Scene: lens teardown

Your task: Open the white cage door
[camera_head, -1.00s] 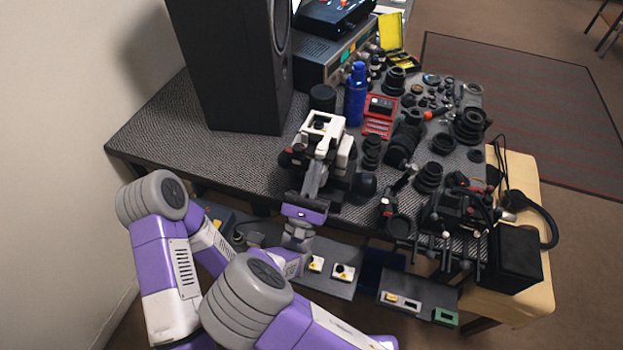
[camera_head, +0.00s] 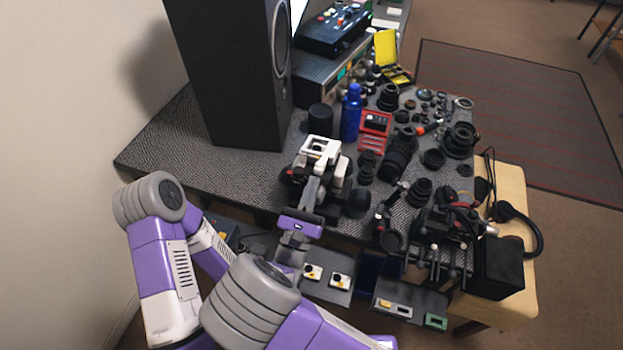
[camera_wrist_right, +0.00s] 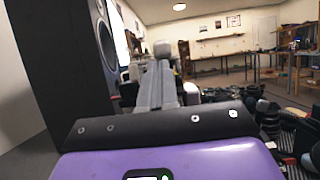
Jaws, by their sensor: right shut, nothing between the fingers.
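A white, boxy frame with a dark opening on top (camera_head: 330,155) stands on the grey table among dark parts. I take it for the white cage; its door cannot be told apart. My right gripper (camera_head: 314,184) is shut and empty. Its grey fingers reach over the table's front edge to the near side of the frame; whether they touch it is unclear. In the right wrist view the shut fingers (camera_wrist_right: 162,75) point forward, and a small white part (camera_wrist_right: 191,93) shows just right of them. My left arm comes in at the left, but its gripper is not visible.
A tall black speaker (camera_head: 240,80) stands behind left. A low shelf with small boxes sits below the front edge.

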